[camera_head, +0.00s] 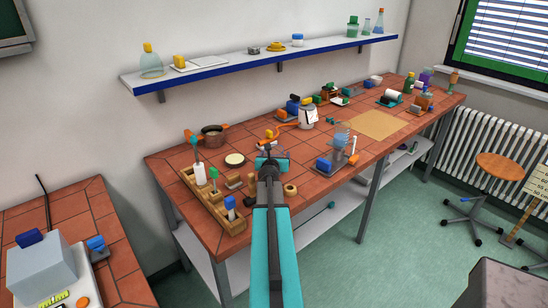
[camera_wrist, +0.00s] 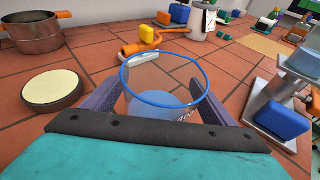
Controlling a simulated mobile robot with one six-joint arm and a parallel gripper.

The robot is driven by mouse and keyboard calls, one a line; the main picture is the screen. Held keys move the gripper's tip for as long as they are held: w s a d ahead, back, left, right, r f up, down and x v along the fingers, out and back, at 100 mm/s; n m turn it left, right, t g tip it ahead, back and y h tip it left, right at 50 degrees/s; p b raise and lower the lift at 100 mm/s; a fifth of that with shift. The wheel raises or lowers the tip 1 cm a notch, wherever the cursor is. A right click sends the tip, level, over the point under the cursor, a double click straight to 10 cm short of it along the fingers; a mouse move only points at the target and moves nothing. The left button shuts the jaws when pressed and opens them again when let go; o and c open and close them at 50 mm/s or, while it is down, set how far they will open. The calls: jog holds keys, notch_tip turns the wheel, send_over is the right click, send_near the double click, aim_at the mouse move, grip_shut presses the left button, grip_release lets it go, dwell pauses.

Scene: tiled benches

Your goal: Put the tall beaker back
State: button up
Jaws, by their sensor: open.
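A clear glass beaker with a blue rim (camera_wrist: 165,80) is between the two fingers of my gripper (camera_wrist: 162,98) in the wrist view. It looks upright, with pale blue at its bottom. I take it for the tall beaker. My gripper is open around it, with one dark finger on each side; I cannot tell whether either finger touches the glass. The beaker's lower front is hidden by the gripper body. In the head view my gripper (camera_head: 270,158) is over the middle of the tiled bench (camera_head: 310,180), and the beaker cannot be made out there.
A wooden rack (camera_head: 215,205) and a round cream-topped disc (camera_wrist: 52,88) are to the left. A metal pot (camera_wrist: 32,30) is behind the disc. A stand with a blue block (camera_wrist: 280,112) is close on the right. A tan mat (camera_head: 378,124) farther right is bare.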

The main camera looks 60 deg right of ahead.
jog(key=shift+a+f+b, duration=0.1)
jog(key=shift+f+b, duration=0.1)
jog(key=shift+b, duration=0.25)
jog(key=shift+v, duration=3.9)
jog(key=r, duration=0.4)
jog(key=r+p, duration=0.1)
jog(key=r, duration=0.3)
jog(key=shift+w+d, duration=0.1)
jog(key=shift+d, duration=0.1)
